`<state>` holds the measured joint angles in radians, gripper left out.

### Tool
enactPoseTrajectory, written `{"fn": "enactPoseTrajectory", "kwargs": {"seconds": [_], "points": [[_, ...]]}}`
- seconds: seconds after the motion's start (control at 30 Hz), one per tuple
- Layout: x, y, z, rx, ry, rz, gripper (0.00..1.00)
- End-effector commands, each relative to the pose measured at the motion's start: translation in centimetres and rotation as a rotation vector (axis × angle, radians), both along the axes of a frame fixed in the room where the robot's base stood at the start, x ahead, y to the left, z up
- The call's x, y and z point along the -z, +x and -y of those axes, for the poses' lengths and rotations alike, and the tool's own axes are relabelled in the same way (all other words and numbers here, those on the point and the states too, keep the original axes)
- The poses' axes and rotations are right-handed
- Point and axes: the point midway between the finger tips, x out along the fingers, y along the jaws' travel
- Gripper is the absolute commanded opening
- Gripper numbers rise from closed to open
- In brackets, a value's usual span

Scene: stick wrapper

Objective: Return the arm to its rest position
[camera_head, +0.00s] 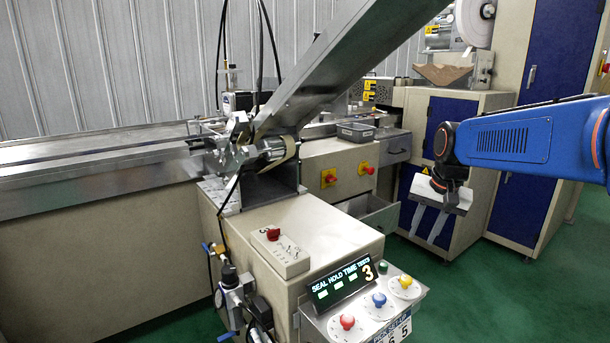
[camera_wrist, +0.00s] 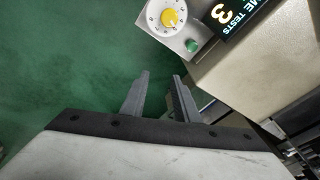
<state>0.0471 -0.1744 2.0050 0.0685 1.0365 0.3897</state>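My gripper (camera_head: 426,222) hangs at the end of my blue arm, on the right in the head view, with its fingers pointing down. The two grey fingers stand apart with nothing between them. In the wrist view my gripper (camera_wrist: 160,90) also shows its two fingers with a gap, and green floor lies beyond them. The control panel (camera_head: 362,310) of the machine stands to the left of and nearer than my gripper. My gripper touches nothing that I can see.
The seal-time display (camera_head: 343,284) reads 3. A yellow knob (camera_head: 406,281) is on the panel. An open drawer (camera_head: 372,215) lies left of my gripper, and blue-doored cabinets (camera_head: 507,200) stand behind it. Green floor (camera_head: 475,290) is clear below my arm.

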Motion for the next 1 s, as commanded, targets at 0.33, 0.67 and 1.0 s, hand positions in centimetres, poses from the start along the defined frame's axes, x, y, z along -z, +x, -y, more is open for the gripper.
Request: {"fn": "enactPoseTrajectory", "kwargs": {"seconds": [0.33, 0.67, 1.0], "points": [[0.9, -11.0, -0.7, -0.154, -0.067, 0.056, 0.28], [4.1, -20.4, -0.9, -0.3, -0.137, 0.106, 0.28], [8.0, -26.8, -0.9, -0.414, -0.196, 0.141, 0.28]]}}
